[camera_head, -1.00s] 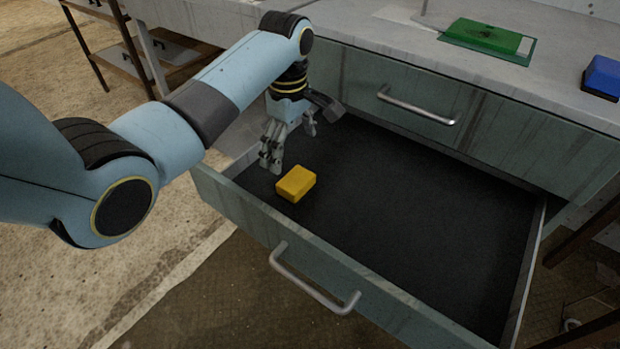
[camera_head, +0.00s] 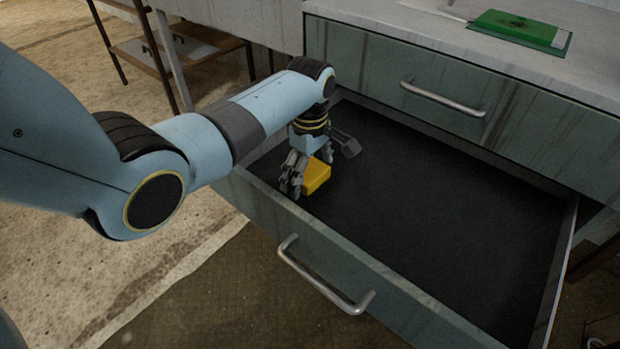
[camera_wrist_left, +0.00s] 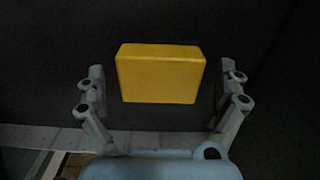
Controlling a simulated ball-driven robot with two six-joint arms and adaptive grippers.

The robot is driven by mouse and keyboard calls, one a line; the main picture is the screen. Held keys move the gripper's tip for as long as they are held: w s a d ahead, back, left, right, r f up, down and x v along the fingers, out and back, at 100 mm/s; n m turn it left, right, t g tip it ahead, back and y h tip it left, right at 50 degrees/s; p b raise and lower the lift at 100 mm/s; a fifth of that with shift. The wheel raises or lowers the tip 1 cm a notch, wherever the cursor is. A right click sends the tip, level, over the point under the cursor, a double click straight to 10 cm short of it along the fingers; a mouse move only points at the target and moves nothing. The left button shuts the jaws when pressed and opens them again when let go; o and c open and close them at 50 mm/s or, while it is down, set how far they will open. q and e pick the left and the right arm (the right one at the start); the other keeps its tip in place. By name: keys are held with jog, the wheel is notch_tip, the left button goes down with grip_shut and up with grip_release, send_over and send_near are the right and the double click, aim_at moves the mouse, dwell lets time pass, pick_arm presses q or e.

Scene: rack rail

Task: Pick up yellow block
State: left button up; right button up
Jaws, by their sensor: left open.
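The yellow block (camera_head: 316,176) lies on the dark floor of the open drawer (camera_head: 440,215), near its left front corner. My left gripper (camera_head: 306,178) is down inside the drawer at the block and partly hides it. In the left wrist view the block (camera_wrist_left: 161,74) sits between the two open fingers of my left gripper (camera_wrist_left: 160,95), with a gap on each side. I cannot tell how far the fingertips are above the drawer floor. My right gripper is not in view.
The drawer's front panel with its metal handle (camera_head: 322,280) is close to my gripper. A shut drawer (camera_head: 415,90) is behind, under a pale worktop (camera_head: 400,25). A green item (camera_head: 520,30) lies on the worktop. The drawer's middle and right are clear.

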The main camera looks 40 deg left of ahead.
aim_at(311, 171)
pick_arm(q)
jog(key=c, duration=1.2)
jog(key=shift+r, duration=0.15)
jog(key=shift+c, duration=0.3)
notch_tip(311, 171, up, 5)
jog(key=shift+d+f+p, duration=0.1)
jog(key=shift+f+p, duration=0.1)
jog(key=shift+p, duration=0.9)
jog(key=s+d+r+p, duration=0.3)
jog(key=d+r, duration=0.3)
jog(key=d, duration=0.4)
jog(key=shift+s+d, duration=0.35)
jog(key=shift+s, duration=0.15)
jog(key=shift+r, duration=0.1)
jog(key=o, duration=0.6)
jog(key=c, duration=0.4)
